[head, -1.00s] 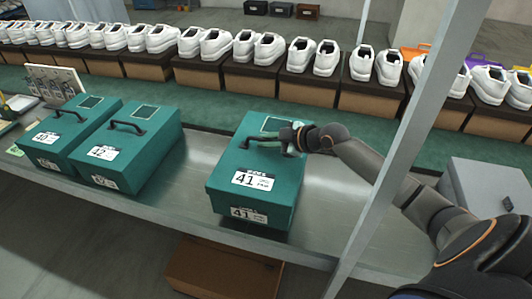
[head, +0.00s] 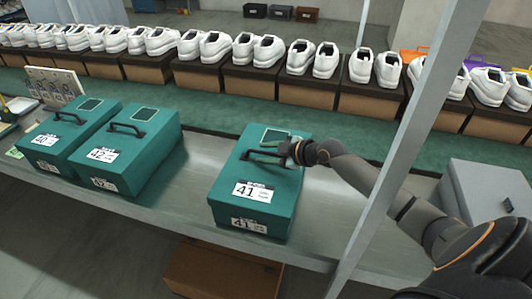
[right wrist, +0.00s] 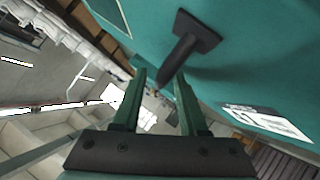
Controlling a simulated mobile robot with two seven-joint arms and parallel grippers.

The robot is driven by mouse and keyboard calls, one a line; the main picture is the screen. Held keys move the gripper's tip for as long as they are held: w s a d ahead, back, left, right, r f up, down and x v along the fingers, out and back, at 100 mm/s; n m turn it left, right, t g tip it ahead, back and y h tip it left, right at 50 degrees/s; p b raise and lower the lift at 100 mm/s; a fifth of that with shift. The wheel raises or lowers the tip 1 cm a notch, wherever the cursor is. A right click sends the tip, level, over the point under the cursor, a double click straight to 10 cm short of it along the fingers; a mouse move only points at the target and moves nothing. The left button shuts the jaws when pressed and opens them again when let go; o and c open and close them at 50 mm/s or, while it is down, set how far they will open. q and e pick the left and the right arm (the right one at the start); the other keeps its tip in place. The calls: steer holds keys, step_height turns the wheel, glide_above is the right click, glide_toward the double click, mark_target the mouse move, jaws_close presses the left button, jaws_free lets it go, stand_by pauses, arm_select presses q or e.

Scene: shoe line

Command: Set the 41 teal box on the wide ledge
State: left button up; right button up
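The 41 teal box (head: 232,198) has a black handle on its lid and white 41 labels. It stands upright on the grey ledge (head: 325,215), right of two other teal boxes. My right gripper (head: 292,152) is at the right side of its handle. In the right wrist view the two fingers (right wrist: 160,78) are spread apart, with the dark handle (right wrist: 187,42) just beyond and between the tips, and no grip on it shows. The teal box (right wrist: 245,55) fills the upper right there. My left gripper is not in view.
Teal boxes labelled 40 (head: 62,133) and 42 (head: 148,155) stand at the left of the ledge. A grey upright post (head: 400,150) rises right of box 41, with a grey box (head: 487,186) behind it. White shoes on boxes line the back.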

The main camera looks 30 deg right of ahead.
steer(key=shift+v, duration=6.05)
steer(key=shift+r, duration=0.1)
